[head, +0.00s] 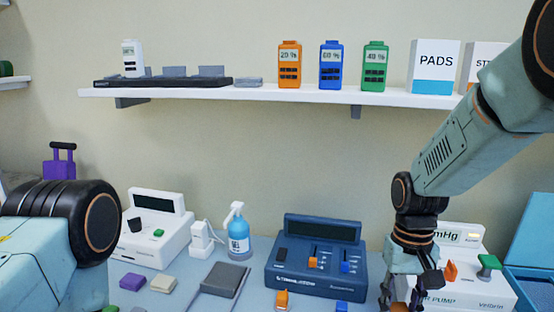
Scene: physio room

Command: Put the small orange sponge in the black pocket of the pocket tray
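No small orange sponge is clear to me; an orange piece (282,299) at the bottom edge is cut off, and I cannot tell whether it is a sponge. I see no tray with a black pocket on the visible table. My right gripper (402,300) points down in front of the white pump unit at the right; its dark fingers look apart, with nothing seen between them, and the tips are near the bottom edge. My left arm shows at the left, but its gripper is out of view.
A purple block (132,281), a beige block (162,284) and a dark grey pad (225,279) lie on the table. Behind stand a white device (150,235), a blue spray bottle (238,235) and a dark blue console (317,262). A wall shelf (300,97) holds bottles and boxes.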

